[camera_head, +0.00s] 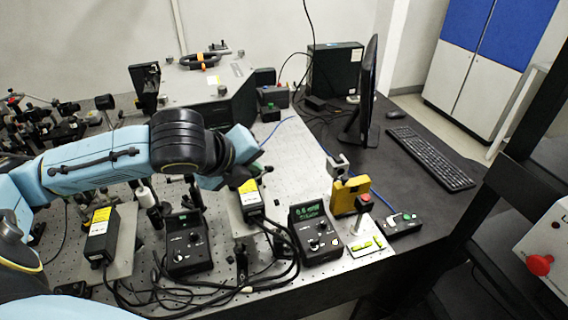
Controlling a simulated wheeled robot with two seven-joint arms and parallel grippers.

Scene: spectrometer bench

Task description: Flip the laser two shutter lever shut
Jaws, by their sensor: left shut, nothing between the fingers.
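Two black laser heads with yellow labels stand on the perforated bench, one at the left (101,236) and one near the middle (250,200). I cannot read which is laser two, and I cannot make out a shutter lever on either. My left arm reaches in from the left above the bench. My left gripper (262,171) is by the far end of the middle laser, partly hidden by my wrist; it is shut and empty. Whether it touches anything is unclear. A black control box (315,236) beside the middle laser has a lit green display. My right gripper is out of view.
Another control box (188,246) stands between the lasers, with loose black cables in front. A yellow block (349,195) and a red-topped post (364,203) stand at right. A monitor (365,92) and keyboard (431,158) are beyond.

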